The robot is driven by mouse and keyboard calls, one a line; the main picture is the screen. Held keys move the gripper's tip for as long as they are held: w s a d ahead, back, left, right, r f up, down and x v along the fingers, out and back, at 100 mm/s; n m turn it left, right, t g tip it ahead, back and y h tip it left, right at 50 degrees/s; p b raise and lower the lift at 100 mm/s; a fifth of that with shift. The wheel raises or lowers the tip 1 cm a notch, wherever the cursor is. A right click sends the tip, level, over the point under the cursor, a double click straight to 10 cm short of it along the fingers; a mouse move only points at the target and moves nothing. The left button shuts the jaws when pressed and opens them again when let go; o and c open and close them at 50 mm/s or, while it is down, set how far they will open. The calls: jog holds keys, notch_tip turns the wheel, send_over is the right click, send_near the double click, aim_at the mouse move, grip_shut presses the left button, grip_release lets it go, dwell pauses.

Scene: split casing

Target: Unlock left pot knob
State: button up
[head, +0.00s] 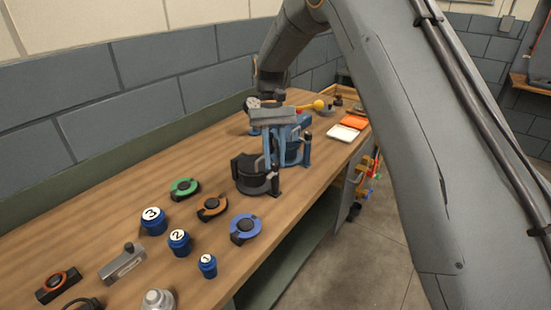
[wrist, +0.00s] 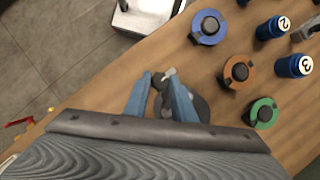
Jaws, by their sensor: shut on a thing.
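A black round pot (head: 251,176) stands on the bench near its middle, with a dark upright post at its right side. In the wrist view the dark pot (wrist: 199,107) is partly hidden behind a finger. My gripper (head: 268,163) comes down from above at the pot. Its blue fingers (wrist: 160,76) are close together over the pot's edge, shut on a small knob. A small light-grey piece (wrist: 169,74) shows at the fingertips; the rest of the grip is hidden. A blue part with black posts (head: 294,152) is just behind my gripper.
Green (head: 184,188), orange (head: 212,207) and blue (head: 245,228) ring parts lie in front, with numbered blue cylinders (head: 179,242). A grey block (head: 123,263) is at front left. White and orange trays (head: 343,133) stand at back right, near the bench's right edge.

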jog(key=shift+s, duration=0.1)
dwell(0.3)
jog(key=o, duration=1.1)
jog(key=shift+c, duration=0.2)
jog(key=b+v, duration=0.2)
jog(key=v, duration=0.5)
jog(key=shift+r+b, duration=0.3)
jog(key=shift+r, duration=0.1)
jog(key=s+d+f+t, duration=0.3)
jog(key=s+d+f, duration=0.2)
jog(key=s+d, duration=0.4)
jog(key=s+d+f+m+t, duration=0.1)
jog(key=s+d+f, duration=0.4)
jog(key=s, duration=1.2)
jog(key=d+t, duration=0.1)
jog(key=d, duration=0.3)
jog(key=shift+s+m+t+y, duration=0.15)
jog(key=shift+m+t+y, duration=0.15)
jog(key=shift+t, duration=0.1)
